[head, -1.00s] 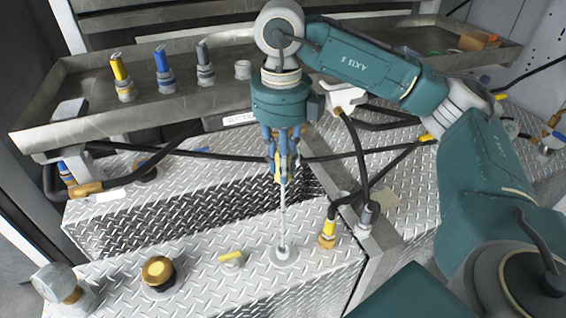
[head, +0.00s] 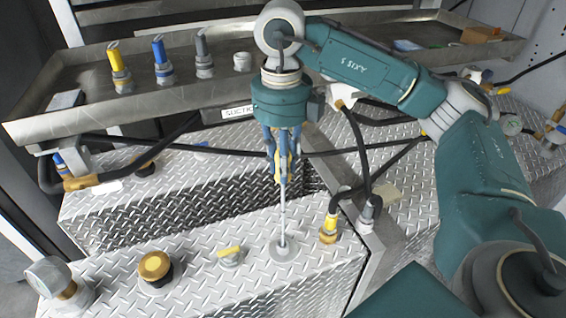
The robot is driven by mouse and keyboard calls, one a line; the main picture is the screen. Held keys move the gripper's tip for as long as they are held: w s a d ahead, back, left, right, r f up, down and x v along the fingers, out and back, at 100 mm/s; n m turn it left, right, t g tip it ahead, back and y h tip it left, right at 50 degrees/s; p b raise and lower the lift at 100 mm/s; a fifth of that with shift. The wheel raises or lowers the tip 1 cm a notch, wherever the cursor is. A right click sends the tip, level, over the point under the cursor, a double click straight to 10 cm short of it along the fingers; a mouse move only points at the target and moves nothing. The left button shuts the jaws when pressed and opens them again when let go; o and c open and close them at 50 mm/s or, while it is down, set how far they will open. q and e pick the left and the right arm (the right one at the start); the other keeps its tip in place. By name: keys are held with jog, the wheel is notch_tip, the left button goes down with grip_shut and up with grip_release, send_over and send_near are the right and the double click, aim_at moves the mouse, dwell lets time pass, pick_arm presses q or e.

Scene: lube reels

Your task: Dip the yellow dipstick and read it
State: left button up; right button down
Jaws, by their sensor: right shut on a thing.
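My right gripper (head: 281,181) points down in the middle of the head view and is shut on the yellow handle of the dipstick (head: 283,210). The thin grey rod of the dipstick hangs upright below the fingers. Its lower end meets the round grey port (head: 284,248) on the tank's diamond-plate top (head: 205,232). How deep the rod goes inside is hidden. My left gripper is not in view.
A yellow-topped cap (head: 231,256), a brass cap (head: 154,266) and a gauge (head: 48,275) stand left of the port. A yellow-collared hose fitting (head: 329,228) stands close on its right. A steel tray (head: 215,92) with several coloured fittings runs behind.

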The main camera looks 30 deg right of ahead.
jog(key=shift+f, duration=0.45)
jog(key=shift+f, duration=0.1)
jog(key=b, duration=0.7)
send_over(283, 221)
jog(key=shift+w+f, duration=0.1)
jog(key=shift+f, duration=4.05)
jog(key=shift+f+b, duration=3.85)
jog(key=shift+f, duration=0.7)
